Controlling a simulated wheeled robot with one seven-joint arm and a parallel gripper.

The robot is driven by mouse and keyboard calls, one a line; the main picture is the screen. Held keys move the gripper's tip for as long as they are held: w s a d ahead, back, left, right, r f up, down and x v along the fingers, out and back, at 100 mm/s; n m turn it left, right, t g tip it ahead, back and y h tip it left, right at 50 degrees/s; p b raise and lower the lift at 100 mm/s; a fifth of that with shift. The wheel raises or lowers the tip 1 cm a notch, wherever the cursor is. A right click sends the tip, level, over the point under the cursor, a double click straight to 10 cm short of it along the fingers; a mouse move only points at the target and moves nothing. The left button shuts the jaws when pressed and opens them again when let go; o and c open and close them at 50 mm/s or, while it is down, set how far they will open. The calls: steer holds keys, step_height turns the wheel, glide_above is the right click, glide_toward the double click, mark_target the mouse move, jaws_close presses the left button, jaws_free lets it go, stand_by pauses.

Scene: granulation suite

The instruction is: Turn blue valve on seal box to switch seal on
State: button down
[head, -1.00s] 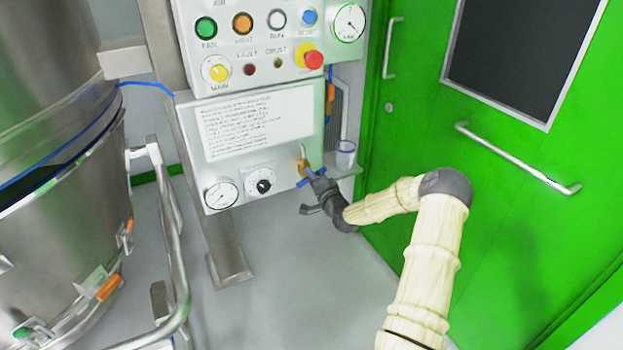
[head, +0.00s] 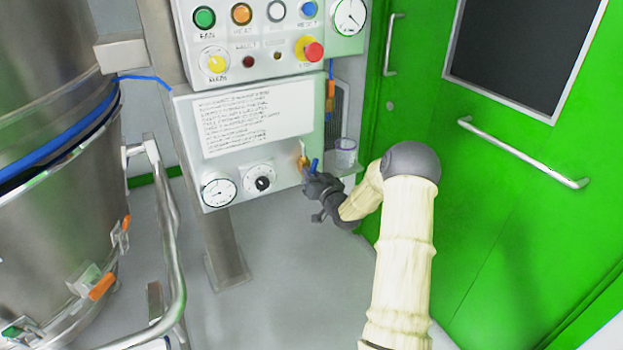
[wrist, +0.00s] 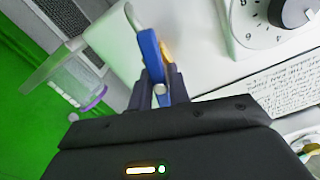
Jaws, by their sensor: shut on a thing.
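The seal box (head: 285,173) is the grey panel with a printed label, a round gauge (head: 218,192) and a black-knobbed dial (head: 262,180). The blue valve handle (head: 314,165) sits on a brass fitting (head: 303,161) at the box's lower right corner and stands roughly upright in the head view. My gripper (head: 317,183) is at the handle. In the wrist view, my gripper (wrist: 163,88) is shut on the blue handle (wrist: 150,52), which passes between its dark fingers. The valve body behind is mostly hidden.
The upper panel (head: 285,62) carries coloured buttons and a red stop knob (head: 313,51). A clear cup (head: 345,152) stands right of the box. A steel drum (head: 60,210) with a blue band (head: 60,142) is at left. The green door (head: 480,200) is at right.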

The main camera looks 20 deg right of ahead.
steer(key=shift+f+n+b, duration=0.2)
steer(key=shift+n+b, duration=0.6)
steer(key=shift+n, duration=0.8)
steer(key=c, duration=1.3)
jaws_free()
steer(key=shift+r, duration=0.15)
steer(key=s, duration=0.5)
steer(key=s+p, duration=0.1)
steer(key=s, duration=0.5)
steer(key=s+p, duration=0.1)
steer(key=s, duration=0.5)
steer(key=shift+s+d, duration=0.25)
steer(key=shift+d, duration=0.1)
